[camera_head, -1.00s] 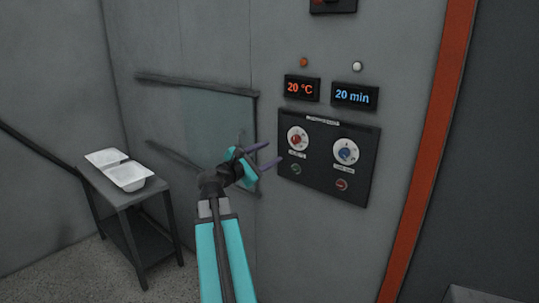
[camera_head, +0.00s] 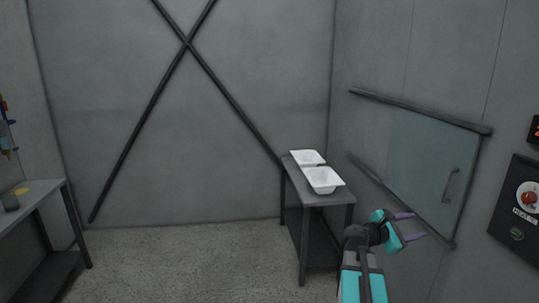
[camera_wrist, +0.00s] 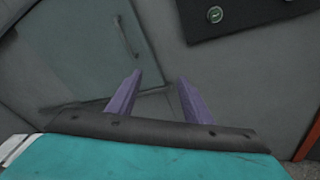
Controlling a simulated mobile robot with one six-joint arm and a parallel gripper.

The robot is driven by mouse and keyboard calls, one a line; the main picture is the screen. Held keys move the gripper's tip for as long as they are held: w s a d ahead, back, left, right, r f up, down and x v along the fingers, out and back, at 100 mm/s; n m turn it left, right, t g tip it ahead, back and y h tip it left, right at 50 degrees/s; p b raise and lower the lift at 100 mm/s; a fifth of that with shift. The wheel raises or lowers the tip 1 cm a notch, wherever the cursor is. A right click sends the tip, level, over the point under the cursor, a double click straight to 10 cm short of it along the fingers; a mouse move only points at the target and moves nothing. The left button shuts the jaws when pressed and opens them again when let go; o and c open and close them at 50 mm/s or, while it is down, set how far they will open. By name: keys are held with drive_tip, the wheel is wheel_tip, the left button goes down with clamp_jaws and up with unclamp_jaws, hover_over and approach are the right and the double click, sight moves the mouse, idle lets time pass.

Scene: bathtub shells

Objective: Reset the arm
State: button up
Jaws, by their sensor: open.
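My gripper (camera_head: 413,226) is at the lower right of the head view, at the end of my teal arm. Its two purple fingers are apart with nothing between them. In the wrist view the same open fingers (camera_wrist: 157,97) point toward the grey wall, below a glass door (camera_wrist: 85,45) with a handle. In the head view the glass door (camera_head: 425,160) is set in the right wall and looks closed. The gripper appears in front of the wall near the door's lower edge, touching nothing that I can see.
Two white tub shells (camera_head: 324,180) (camera_head: 307,157) sit on a dark side table (camera_head: 335,197) left of my arm. A control panel (camera_head: 520,215) with a red knob is on the wall at the far right. Another table (camera_head: 40,196) stands at the left. The floor between is clear.

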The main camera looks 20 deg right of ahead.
drive_tip(key=w+a+f+n+t+y, duration=0.1)
drive_tip(key=w+a+f+y, duration=0.25)
drive_tip(key=a+f, duration=0.85)
drive_tip(key=w+a+f+n+t+y, duration=0.15)
drive_tip(key=w+a+f, duration=0.45)
drive_tip(key=f, duration=1)
drive_tip(key=s+a+f+m+g+y, duration=0.1)
drive_tip(key=s+a+f+y, duration=0.1)
drive_tip(key=s+a+f, duration=0.5)
drive_tip(key=s+a+f+m+g+y, duration=0.1)
drive_tip(key=s+a+f+g+y, duration=0.15)
drive_tip(key=a+f, duration=0.95)
drive_tip(key=s+a+f+m+g+y, duration=0.2)
drive_tip(key=s+a+f+m, duration=0.3)
drive_tip(key=s+a, duration=0.5)
drive_tip(key=s+a+f+m+g+y, duration=0.2)
drive_tip(key=s+a+f+m+y, duration=0.3)
drive_tip(key=s+a, duration=0.5)
drive_tip(key=shift+a+m+g, duration=0.15)
drive_tip(key=shift+m+g, duration=0.15)
drive_tip(key=shift+m, duration=0.85)
drive_tip(key=shift+s, duration=0.1)
drive_tip(key=shift+c, duration=0.3)
